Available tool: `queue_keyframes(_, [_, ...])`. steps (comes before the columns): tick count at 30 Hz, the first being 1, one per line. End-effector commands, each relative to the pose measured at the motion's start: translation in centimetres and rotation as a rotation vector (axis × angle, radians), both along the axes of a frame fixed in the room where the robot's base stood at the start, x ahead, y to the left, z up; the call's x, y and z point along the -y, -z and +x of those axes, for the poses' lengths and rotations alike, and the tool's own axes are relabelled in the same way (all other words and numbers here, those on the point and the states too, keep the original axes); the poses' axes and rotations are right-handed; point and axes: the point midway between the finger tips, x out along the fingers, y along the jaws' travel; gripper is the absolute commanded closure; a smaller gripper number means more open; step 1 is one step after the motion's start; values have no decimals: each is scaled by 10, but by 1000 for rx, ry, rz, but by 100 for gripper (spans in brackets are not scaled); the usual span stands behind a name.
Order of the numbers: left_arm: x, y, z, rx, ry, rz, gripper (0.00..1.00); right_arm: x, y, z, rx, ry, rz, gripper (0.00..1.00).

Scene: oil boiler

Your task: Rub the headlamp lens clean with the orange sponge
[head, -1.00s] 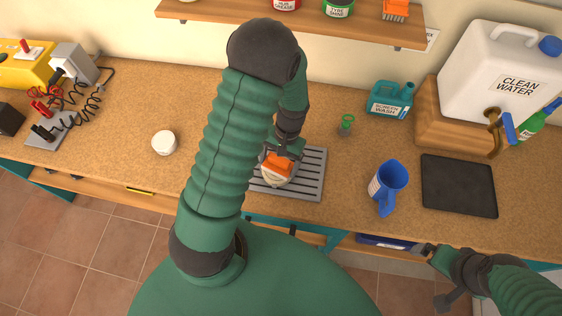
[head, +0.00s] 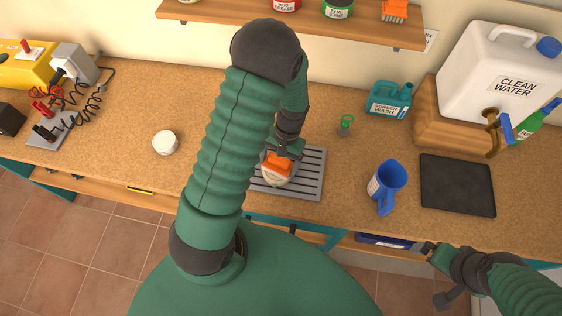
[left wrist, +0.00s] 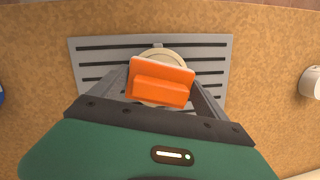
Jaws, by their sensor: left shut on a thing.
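The orange sponge (head: 279,163) is held in my left gripper (head: 283,152). In the left wrist view the sponge (left wrist: 161,83) sits between the two grey fingers, over the round, cream-coloured headlamp lens (left wrist: 173,54). The headlamp (head: 277,180) rests on the grey slotted tray (head: 312,178). The sponge hides much of the lens, and I cannot tell if they touch. My right gripper (head: 428,249) is at the lower right, by the counter's front edge, away from the headlamp. Its jaw opening is too small to make out.
A white round tub (head: 165,143) stands left of the tray. A blue jug (head: 387,184) and a black mat (head: 457,185) lie to the right. Behind them are a screen wash can (head: 389,99) and a clean water tank (head: 505,75). The counter between tub and tray is clear.

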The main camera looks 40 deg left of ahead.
Motion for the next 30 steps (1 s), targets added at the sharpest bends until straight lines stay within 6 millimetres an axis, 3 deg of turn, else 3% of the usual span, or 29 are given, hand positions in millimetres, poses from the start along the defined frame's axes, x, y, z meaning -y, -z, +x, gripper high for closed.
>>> queue_keyframes(5, [0, -3, -1, -3, -1, 0, 47, 0, -3, 0, 0, 0, 0, 0])
queue_keyframes(21, [0, -69, 0, -1, 0, 0, 47, 0, -64, 0, 0, 0, 0, 0])
queue_keyframes(30, [0, -70, 0, -1, 0, 0, 47, 0, -64, 0, 0, 0, 0, 0])
